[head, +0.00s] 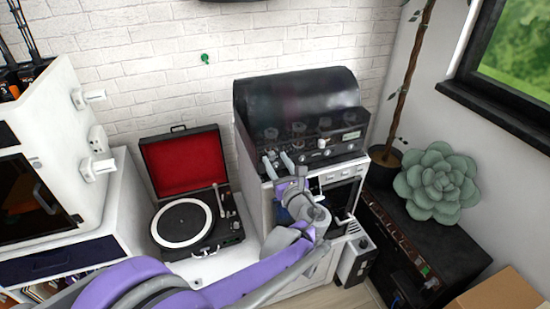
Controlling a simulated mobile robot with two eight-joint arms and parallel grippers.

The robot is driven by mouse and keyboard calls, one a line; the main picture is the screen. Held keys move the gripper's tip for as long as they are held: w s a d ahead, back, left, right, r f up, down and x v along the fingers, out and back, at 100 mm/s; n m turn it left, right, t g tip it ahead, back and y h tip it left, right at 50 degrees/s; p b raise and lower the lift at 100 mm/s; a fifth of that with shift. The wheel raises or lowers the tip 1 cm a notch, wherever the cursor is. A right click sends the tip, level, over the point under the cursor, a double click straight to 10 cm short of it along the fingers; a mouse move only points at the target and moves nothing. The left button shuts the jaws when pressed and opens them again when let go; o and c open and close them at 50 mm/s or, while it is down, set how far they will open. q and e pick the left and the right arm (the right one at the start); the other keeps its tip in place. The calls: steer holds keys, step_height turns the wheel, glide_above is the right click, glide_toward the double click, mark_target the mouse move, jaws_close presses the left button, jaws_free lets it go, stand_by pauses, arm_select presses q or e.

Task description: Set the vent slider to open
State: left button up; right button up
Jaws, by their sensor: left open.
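My left gripper (278,164) is open, its two pale fingertips apart and pointing up at the front edge of a white machine (250,180) with a dark hood (295,95). No object shows between the fingers. A dark control panel (345,142) with a small lit display and a pale knob (322,143) lies under the hood, to the right of the gripper. I cannot pick out the vent slider for certain; it may be small or hidden by my arm. My right gripper is not in view.
An open record player (185,220) with a red-lined lid stands left of the machine. A white cabinet (60,130) with protruding fittings is at far left. A succulent (438,182) sits on a black unit (440,255) at right. A cardboard box (500,292) is in the lower right corner.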

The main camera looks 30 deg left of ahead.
arm_select(q)
steer(key=shift+x, duration=0.85)
jaws_close()
stand_by(0.8)
